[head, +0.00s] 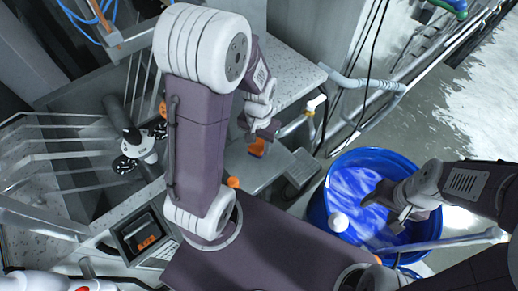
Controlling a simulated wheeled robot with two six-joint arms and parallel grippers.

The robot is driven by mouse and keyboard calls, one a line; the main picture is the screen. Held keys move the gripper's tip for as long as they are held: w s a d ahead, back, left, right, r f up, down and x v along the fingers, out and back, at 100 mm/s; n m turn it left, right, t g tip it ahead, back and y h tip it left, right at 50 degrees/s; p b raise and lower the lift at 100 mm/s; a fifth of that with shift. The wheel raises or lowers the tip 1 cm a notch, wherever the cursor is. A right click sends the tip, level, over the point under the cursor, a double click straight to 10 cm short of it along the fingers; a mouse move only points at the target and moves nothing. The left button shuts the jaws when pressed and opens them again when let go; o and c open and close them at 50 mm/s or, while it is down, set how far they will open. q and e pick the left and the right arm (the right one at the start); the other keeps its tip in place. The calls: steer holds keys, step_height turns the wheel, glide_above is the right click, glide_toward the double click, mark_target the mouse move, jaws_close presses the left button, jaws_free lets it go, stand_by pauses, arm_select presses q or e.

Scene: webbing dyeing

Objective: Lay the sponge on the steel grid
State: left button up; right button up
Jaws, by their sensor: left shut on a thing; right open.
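My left gripper (262,132) is in the upper middle of the head view, behind my raised arm. It is shut on a small orange block, which looks like the sponge (257,148), held at its lower end. The block seems to be above a grey surface, but I cannot tell whether it touches it. A rack of steel bars (60,157) stands at the left; I cannot tell whether this is the steel grid. My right gripper (384,203) is open over the blue barrel at the right, with nothing seen between its fingers.
The blue barrel (318,212) holds blue liquid, and a white round-ended object (338,222) shows at its left side. A speckled worktop (290,78) lies behind my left gripper. A dark open box (140,236) with an orange item stands at the lower left. Pipes (366,84) run behind the barrel.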

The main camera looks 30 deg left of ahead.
mark_target(260, 151)
arm_select(q)
step_height(260, 151, down, 4)
steer(key=shift+d+r, duration=0.1)
steer(key=shift+d, duration=0.05)
steer(key=shift+w+f, duration=0.2)
steer(key=shift+w, duration=0.05)
steer(key=shift+s, duration=0.2)
steer(key=o, duration=1.3)
steer(key=shift+w, duration=0.1)
